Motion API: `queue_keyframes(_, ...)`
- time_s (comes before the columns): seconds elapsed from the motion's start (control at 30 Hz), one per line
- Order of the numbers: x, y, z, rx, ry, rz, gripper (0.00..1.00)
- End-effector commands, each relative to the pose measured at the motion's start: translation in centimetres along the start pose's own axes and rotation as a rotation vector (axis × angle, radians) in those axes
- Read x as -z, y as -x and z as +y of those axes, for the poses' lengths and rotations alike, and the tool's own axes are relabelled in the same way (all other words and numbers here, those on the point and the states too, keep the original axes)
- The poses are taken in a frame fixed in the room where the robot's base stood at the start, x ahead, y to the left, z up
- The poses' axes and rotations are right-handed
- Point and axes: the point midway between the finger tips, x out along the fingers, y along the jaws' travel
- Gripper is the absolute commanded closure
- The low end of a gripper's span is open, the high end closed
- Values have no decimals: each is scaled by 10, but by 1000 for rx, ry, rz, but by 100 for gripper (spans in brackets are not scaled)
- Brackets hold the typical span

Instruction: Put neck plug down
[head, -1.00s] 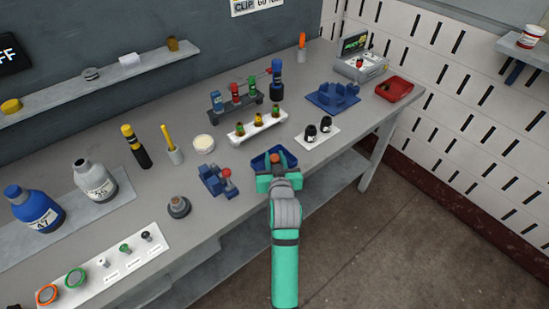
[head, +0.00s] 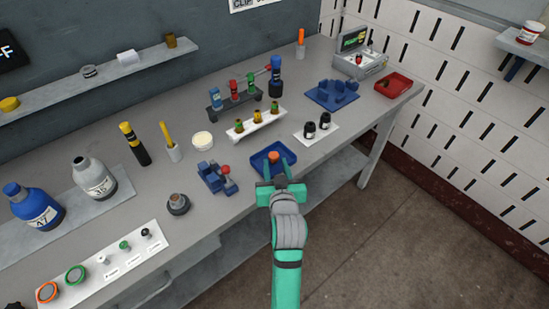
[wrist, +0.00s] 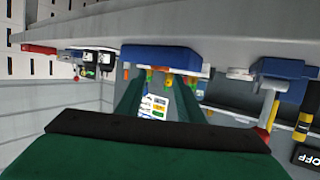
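The neck plug appears to be the small orange-red piece (head: 273,157) in the blue tray (head: 257,170) at the table's front edge. Its lower part is hard to make out. My gripper (head: 276,166) is over the near side of the tray, its two green fingers spread apart on either side of the orange piece. It looks open and not clamped on the piece. In the wrist view my gripper's fingers (wrist: 158,90) are also apart, and the blue tray (wrist: 160,57) lies ahead of them.
A blue fixture with a red-topped piece (head: 218,177) stands left of the tray. A white rack of small bottles (head: 257,125) is behind it, and a white plate with two black caps (head: 310,140) is to its right. Open floor lies in front of the table.

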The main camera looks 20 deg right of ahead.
Motion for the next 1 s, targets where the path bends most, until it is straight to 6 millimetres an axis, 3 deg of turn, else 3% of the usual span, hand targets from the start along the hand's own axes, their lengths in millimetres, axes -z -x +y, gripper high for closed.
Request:
queue_keyframes(0.1, 0, 23, 0, 0, 0, 1, 66)
queue_keyframes(0.33, 0, 49, 0, -1, 0, 0, 66)
queue_keyframes(1.0, 0, 54, 0, -1, 0, 0, 66)
